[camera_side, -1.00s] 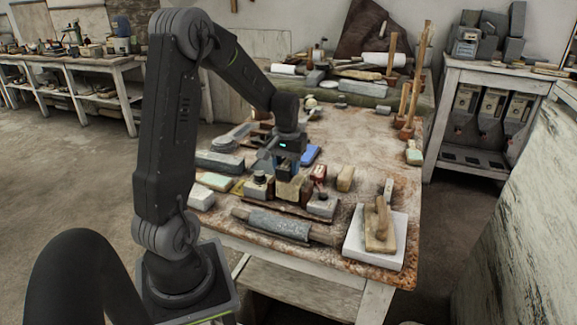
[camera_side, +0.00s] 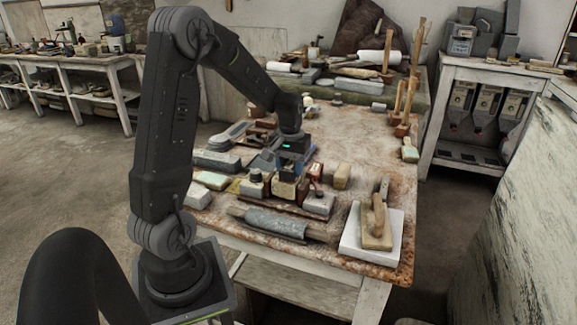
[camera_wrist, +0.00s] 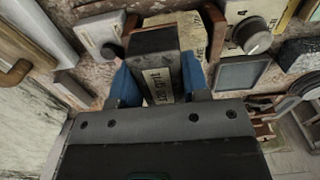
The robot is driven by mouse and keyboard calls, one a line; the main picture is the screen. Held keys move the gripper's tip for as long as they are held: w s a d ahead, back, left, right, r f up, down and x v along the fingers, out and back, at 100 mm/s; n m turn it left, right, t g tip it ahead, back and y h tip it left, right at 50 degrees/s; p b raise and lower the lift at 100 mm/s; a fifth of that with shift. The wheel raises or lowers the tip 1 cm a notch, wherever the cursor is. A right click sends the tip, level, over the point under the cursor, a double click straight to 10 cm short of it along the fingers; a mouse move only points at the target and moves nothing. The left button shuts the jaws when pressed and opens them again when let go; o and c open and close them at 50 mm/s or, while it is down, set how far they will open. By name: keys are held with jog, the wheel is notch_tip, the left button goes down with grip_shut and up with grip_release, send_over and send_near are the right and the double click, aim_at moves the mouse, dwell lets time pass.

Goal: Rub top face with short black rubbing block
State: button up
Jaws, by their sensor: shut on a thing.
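My gripper (camera_wrist: 157,82), with blue fingers, is shut on a short black rubbing block (camera_wrist: 154,62) with a pale label reading "120 grit". In the side view my gripper (camera_side: 290,168) points down just above and behind a tan block (camera_side: 284,192), which stands in the row of tools on the bench. The tan block's pale top (camera_wrist: 187,24) shows beyond the black block in the wrist view, partly covered by it. I cannot tell whether the black block touches that face.
Knobbed grey blocks stand on both sides, at left (camera_side: 254,187) and right (camera_side: 318,206). A cloth-wrapped roller (camera_side: 275,222) lies in front. A wooden float (camera_side: 376,226) rests on a white slab at the front right. The bench's (camera_side: 372,150) right middle is clear.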

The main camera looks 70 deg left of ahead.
jog(key=shift+f, duration=0.6)
jog(key=shift+d, duration=0.1)
dwell(0.3)
jog(key=shift+s+d+r, duration=0.1)
jog(key=shift+s+d, duration=0.15)
jog(key=shift+s, duration=0.1)
jog(key=shift+s+d, duration=0.4)
jog(key=shift+d, duration=0.05)
jog(key=shift+a, duration=0.1)
jog(key=shift+w+a, duration=1.5)
jog(key=shift+w, duration=0.05)
jog(key=shift+s+d, duration=0.1)
